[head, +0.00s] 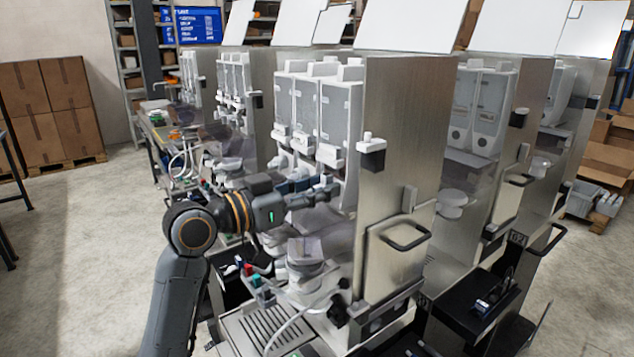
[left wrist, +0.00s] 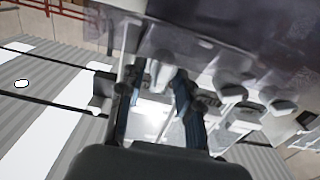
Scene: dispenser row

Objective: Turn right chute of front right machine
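The nearest machine, with a tall steel side panel (head: 403,150), holds a row of white canisters (head: 338,108). White chutes show at the feet of its left canisters (head: 300,140). My left gripper (head: 328,192) reaches in from the left below the rightmost canister, close to the panel. The lower end of that canister is partly hidden by the gripper. In the left wrist view my left gripper's two dark fingers (left wrist: 158,85) stand apart, with a pale chute-like part (left wrist: 163,75) between their tips. I cannot tell whether they touch it. My right gripper is not in view.
Below my gripper are a round white platform (head: 305,252), small coloured parts (head: 250,272) and a drip grate (head: 262,328). A dark knob box (head: 371,154) and a handled door (head: 398,250) are on the steel side. More machines stand behind and right.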

